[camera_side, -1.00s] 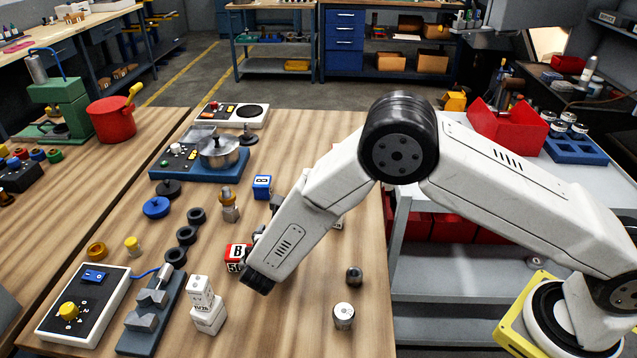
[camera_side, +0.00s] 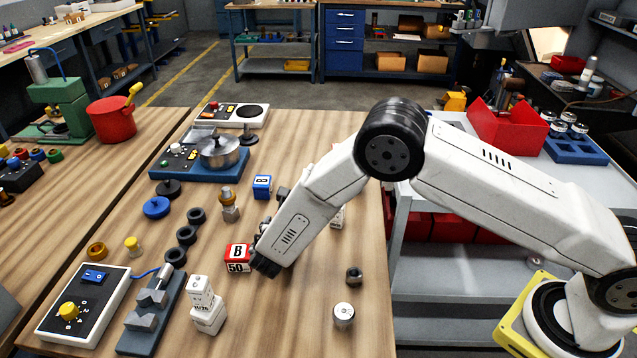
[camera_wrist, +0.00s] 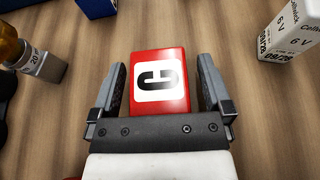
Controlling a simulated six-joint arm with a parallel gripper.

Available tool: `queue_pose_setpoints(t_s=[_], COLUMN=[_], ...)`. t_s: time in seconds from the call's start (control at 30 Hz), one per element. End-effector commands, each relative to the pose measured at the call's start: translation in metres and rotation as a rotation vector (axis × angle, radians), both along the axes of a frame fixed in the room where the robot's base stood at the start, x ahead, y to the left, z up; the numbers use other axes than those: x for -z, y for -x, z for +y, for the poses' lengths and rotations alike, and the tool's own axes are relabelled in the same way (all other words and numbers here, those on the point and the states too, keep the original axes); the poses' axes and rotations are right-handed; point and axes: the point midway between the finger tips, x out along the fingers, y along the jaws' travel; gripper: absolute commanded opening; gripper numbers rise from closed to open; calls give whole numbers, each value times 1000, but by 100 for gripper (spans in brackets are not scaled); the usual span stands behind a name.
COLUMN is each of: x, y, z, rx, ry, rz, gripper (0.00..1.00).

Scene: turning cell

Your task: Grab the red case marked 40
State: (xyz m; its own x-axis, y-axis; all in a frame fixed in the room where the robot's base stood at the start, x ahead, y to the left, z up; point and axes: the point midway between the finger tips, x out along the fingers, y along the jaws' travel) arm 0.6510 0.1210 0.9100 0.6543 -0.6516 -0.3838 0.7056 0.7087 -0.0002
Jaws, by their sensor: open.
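In the wrist view a red case (camera_wrist: 174,60) with a white patch and a black letter, C or G, on top lies between the two fingers of my gripper (camera_wrist: 162,65). The fingers are open, with a narrow gap on each side of it. No number on it is visible, so I cannot tell whether it is marked 40. In the side view my forearm hides this case. Another red case (camera_side: 238,257), marked B and 50, stands just left of my wrist there.
A blue case (camera_side: 262,187) and a brass-topped metal piece (camera_side: 229,205) stand near my gripper. A white battery-like box (camera_wrist: 288,35) stands to its right in the wrist view.

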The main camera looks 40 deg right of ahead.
Motion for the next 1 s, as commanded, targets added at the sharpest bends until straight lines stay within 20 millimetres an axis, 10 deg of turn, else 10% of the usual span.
queue_pose_setpoints(t_s=[0.1, 0.4, 1.0], x=[0, 0, -15], y=[0, 0, 0], z=[0, 0, 0], rx=[0, 0, 0], ry=[0, 0, 0], rz=[0, 0, -3], gripper=[97, 2, 0])
